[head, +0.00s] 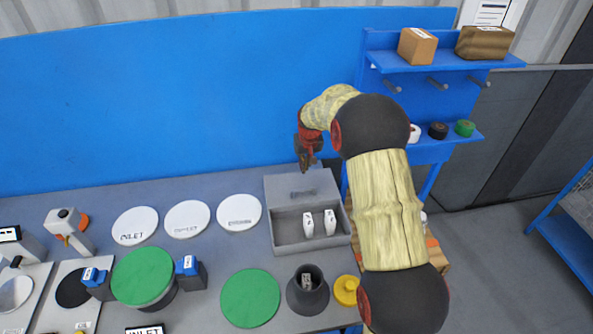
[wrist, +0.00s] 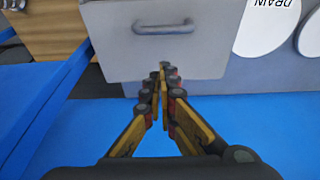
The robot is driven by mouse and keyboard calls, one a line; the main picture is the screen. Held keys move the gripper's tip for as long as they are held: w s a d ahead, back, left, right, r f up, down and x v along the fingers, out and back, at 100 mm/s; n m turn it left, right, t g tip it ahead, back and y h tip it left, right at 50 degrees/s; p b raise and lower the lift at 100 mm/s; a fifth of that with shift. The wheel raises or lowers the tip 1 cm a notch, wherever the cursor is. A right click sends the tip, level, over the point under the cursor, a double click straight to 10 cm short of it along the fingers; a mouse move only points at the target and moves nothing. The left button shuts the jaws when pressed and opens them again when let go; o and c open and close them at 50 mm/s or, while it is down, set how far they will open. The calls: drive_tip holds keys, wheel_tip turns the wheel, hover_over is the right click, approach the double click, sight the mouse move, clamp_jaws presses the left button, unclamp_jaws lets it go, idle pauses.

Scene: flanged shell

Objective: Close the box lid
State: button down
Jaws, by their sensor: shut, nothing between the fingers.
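The grey box (head: 277,236) stands on the workbench with its front compartment open to view. Its grey lid (head: 282,186) is raised at the back, with a bar handle (head: 302,193) on it. Two white labelled pieces (head: 319,223) stand inside the box. My gripper (head: 304,169) is at the far upper edge of the lid, behind the box. In the wrist view its fingers (wrist: 162,70) are together and empty, close to the lid (wrist: 115,50) below the handle (wrist: 163,29). I cannot tell whether they touch the lid.
White discs (head: 239,212) lie left of the box. A green disc (head: 250,297), a dark flanged part (head: 308,290) and a yellow part (head: 346,290) are in front. A blue panel (head: 180,90) rises behind the bench, and a blue shelf rack (head: 440,66) stands at right.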

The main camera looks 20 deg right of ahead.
hover_over(302, 180)
drive_tip(key=s, duration=0.2)
wheel_tip(302, 180, down, 8)
drive_tip(key=shift+a+f+b, duration=0.15)
drive_tip(key=shift+f+b, duration=0.1)
drive_tip(key=shift+b, duration=0.2)
drive_tip(key=shift+s+a+r, duration=0.1)
drive_tip(key=shift+s+a, duration=0.05)
drive_tip(key=shift+s, duration=0.45)
drive_tip(key=shift+s+a+r, duration=0.1)
drive_tip(key=shift+s+r, duration=0.05)
drive_tip(key=shift+s, duration=0.5)
drive_tip(key=shift+s+a+r, duration=0.1)
drive_tip(key=shift+s+a, duration=0.05)
drive_tip(key=shift+s, duration=0.45)
drive_tip(key=s+a, duration=0.1)
drive_tip(key=s, duration=0.4)
drive_tip(key=s+a, duration=0.1)
drive_tip(key=s, duration=0.4)
drive_tip(key=s+a, duration=0.1)
drive_tip(key=s, duration=0.4)
drive_tip(key=shift+s+a+f, duration=0.1)
drive_tip(key=shift+s+a, duration=0.05)
drive_tip(key=shift+s, duration=0.2)
drive_tip(key=shift+s, duration=0.1)
